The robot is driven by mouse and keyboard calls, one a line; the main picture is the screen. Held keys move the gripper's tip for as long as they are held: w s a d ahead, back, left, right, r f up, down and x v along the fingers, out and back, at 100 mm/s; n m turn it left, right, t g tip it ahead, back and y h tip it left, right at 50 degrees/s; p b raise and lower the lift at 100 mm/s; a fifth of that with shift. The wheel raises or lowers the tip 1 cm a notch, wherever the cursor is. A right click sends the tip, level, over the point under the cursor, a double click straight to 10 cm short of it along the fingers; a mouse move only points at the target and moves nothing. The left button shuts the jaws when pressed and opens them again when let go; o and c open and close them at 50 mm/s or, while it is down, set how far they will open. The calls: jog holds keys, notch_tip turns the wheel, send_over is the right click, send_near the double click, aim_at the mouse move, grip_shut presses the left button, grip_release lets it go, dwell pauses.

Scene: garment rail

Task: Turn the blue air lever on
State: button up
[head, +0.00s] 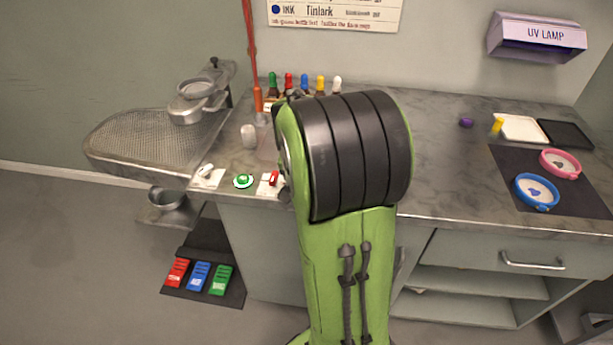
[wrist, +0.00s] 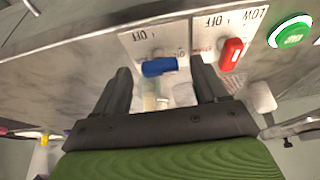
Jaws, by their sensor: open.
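The blue air lever (wrist: 158,67) shows in the wrist view on a white plate (wrist: 140,38) with the word OFF on it. The lever lies crosswise in the picture, beside and below the lettering. My gripper (wrist: 161,72) is open, with one dark finger on each side of the blue lever. I cannot tell whether either finger touches it. In the head view the blue lever and my gripper are hidden behind my green and black arm.
A red lever (wrist: 231,51) on its own OFF/LOW plate sits close to the right finger, with a green button (wrist: 291,31) beyond it. In the head view, several ink bottles (head: 304,82) stand behind my arm. The counter (head: 450,165) right of my arm has clear room.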

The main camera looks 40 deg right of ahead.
jog(key=p+v, duration=0.5)
jog(key=v, duration=1)
jog(key=shift+r, duration=0.2)
jog(key=shift+s, duration=0.1)
jog(key=s+a+r+n+t+y+p, duration=0.1)
jog(key=s+a+r+n+p, duration=0.1)
jog(key=a, duration=0.4)
jog(key=s+a+r+n+t+y+p, duration=0.1)
jog(key=s+a+r+n+p, duration=0.1)
jog(key=s+a+n, duration=0.3)
jog(key=s+a+r+n+t+y+p, duration=0.1)
jog(key=s+a+r+n+p, duration=0.1)
jog(key=s+a, duration=0.3)
jog(key=shift+a+r+n+y+p, duration=0.3)
jog(key=shift+a+n+p, duration=0.55)
jog(key=shift+a, duration=0.25)
